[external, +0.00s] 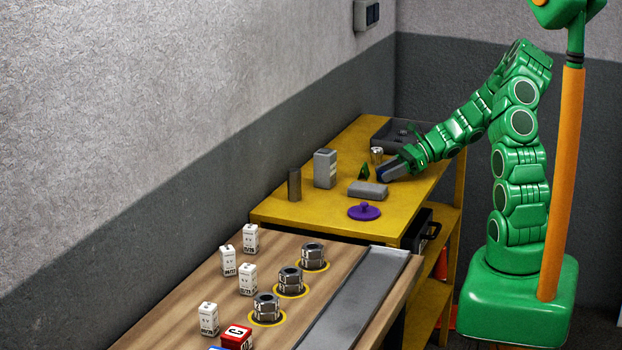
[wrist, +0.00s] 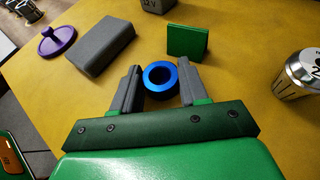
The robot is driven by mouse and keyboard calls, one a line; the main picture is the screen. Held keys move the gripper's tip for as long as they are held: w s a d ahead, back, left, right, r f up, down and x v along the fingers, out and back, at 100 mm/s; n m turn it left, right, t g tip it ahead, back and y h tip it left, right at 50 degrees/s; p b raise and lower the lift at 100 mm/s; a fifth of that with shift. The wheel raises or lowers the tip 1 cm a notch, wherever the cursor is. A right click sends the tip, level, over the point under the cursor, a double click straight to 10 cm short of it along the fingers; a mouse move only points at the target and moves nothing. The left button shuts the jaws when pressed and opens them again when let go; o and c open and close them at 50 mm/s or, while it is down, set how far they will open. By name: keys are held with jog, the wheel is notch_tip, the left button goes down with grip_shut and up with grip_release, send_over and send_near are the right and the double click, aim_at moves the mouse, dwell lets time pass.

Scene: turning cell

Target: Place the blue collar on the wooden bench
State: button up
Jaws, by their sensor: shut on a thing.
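The blue collar (wrist: 161,92) is a short ring with a dark hole, seen in the wrist view between the fingers of my gripper (wrist: 160,76). The fingers are shut on its two sides. In the external view my gripper (external: 393,169) is low over the yellow table (external: 300,215), and the collar is mostly hidden there. I cannot tell whether the collar touches the table top. The wooden bench (external: 270,250) stands in the foreground of the external view, in front of the yellow table.
Beside the gripper are a grey block (wrist: 97,45), a purple lidded disc (wrist: 57,42), a green plate (wrist: 187,42) and a metal can (wrist: 298,75). The bench bears several white boxes (external: 247,279), steel nuts on yellow rings (external: 291,281), a red block (external: 236,337) and a grey strip (external: 355,300).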

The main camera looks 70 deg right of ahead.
jog(key=c, duration=0.4)
jog(key=shift+c, duration=0.2)
notch_tip(320, 180, up, 18)
dwell(0.5)
